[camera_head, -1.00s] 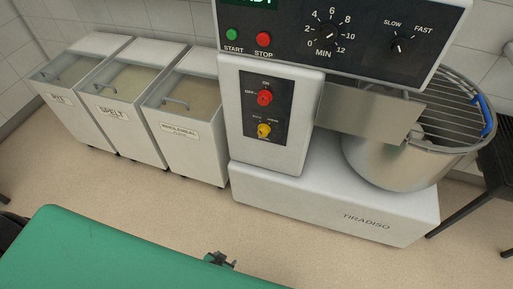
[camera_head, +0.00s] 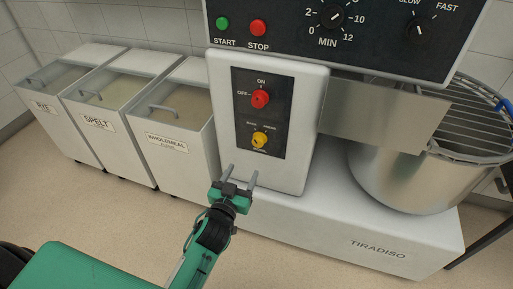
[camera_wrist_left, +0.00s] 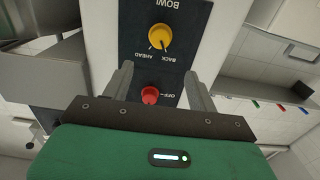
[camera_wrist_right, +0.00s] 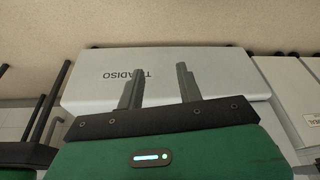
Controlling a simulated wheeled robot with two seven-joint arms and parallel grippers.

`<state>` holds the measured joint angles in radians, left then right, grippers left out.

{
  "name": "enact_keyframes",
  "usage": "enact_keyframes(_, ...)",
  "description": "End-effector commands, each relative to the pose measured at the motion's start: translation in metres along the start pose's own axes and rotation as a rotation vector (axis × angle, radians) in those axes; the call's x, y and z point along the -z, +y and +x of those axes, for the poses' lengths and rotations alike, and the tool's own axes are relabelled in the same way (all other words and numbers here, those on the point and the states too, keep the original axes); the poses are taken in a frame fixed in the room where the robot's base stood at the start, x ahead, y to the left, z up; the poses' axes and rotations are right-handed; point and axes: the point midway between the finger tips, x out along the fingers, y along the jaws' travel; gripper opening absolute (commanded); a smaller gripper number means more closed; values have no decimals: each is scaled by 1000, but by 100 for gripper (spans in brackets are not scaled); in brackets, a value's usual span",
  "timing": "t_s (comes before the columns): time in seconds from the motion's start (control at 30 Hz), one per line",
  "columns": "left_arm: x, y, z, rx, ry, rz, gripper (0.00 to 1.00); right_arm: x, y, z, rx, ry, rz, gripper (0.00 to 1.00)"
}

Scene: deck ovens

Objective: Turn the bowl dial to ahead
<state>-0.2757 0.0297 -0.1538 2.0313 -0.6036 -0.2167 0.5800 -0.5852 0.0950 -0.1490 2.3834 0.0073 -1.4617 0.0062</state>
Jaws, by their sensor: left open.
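The bowl dial is a yellow knob (camera_head: 260,138) on the dark panel of the mixer's column, below a red knob (camera_head: 260,98). In the left wrist view the yellow knob (camera_wrist_left: 159,38) shows upside down, with BACK and AHEAD labels beside it. I cannot tell which label its pointer faces. My left gripper (camera_head: 241,172) is open and empty, below and apart from the yellow knob in the head view. In the left wrist view its fingers (camera_wrist_left: 158,72) stand apart. My right gripper (camera_wrist_right: 160,72) is open and empty, facing the mixer base; it is out of the head view.
The upper panel holds a green START button (camera_head: 222,23), a red STOP button (camera_head: 258,27) and a timer dial (camera_head: 330,15). A steel bowl (camera_head: 400,185) with a wire guard is at the right. Flour bins (camera_head: 175,125) stand at the left. Floor is clear before them.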

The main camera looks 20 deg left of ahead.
Motion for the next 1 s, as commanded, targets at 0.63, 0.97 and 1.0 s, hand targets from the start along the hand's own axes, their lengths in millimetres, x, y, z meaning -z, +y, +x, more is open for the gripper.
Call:
enact_keyframes(0.63, 0, 0, 100, -1, 0, 3, 59, 1, 0, -5, 0, 7, 0, 36)
enact_keyframes(0.97, -1, 0, 132, -1, -2, 2, 59, 2, 0, -9, -1, 10, -1, 36)
enact_keyframes(1.0, -1, 0, 133, -1, -2, 2, 59, 2, 0, -9, -1, 10, -1, 36)
